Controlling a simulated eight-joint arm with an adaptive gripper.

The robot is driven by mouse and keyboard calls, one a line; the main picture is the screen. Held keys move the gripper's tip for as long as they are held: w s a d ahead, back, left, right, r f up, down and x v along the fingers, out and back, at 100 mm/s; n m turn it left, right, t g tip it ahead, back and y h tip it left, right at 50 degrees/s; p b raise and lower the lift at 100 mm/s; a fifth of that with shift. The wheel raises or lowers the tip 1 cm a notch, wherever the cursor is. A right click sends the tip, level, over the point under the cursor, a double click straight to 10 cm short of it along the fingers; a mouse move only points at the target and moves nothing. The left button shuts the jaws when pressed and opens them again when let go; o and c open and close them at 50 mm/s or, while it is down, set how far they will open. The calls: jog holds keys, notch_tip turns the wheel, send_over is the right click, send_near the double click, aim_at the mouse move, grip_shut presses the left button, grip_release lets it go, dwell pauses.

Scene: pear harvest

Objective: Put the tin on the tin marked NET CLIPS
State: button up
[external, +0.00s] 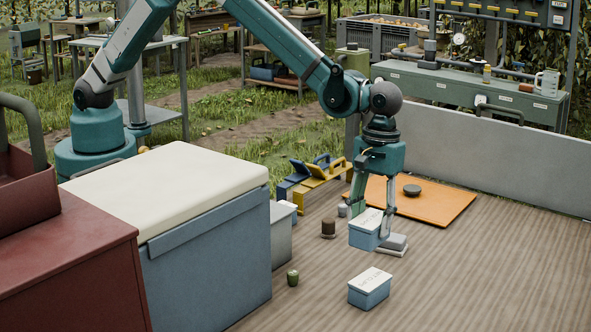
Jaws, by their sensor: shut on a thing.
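My gripper (372,216) points down and is shut on a blue tin (362,238) with a white lid; dark lettering on that lid is too small to read. Another blue tin (369,293) with a white lid stands on the wooden surface, nearer the camera and apart from the held one. Its lid also has dark lettering, which I cannot read for certain. I cannot tell how high the held tin is above the surface.
An orange board (440,205) with a dark disc lies behind. The surface at right is clear.

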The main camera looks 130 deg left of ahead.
aim_at(373, 246)
jog(key=shift+w+d+r, duration=0.25)
jog(key=shift+w+d, duration=0.2)
jog(key=shift+w, duration=0.1)
jog(key=shift+w+d+r, duration=0.25)
jog(key=shift+w+d, duration=0.15)
jog(key=shift+w, duration=0.15)
jog(key=shift+f+b, duration=0.5)
jog(key=shift+f, duration=2.65)
jog(key=shift+f+b, duration=0.35)
jog(key=shift+f, duration=1.5)
jog(key=shift+f, duration=0.1)
jog(key=o, duration=1)
jog(key=shift+c, duration=0.2)
jog(key=shift+o, duration=0.3)
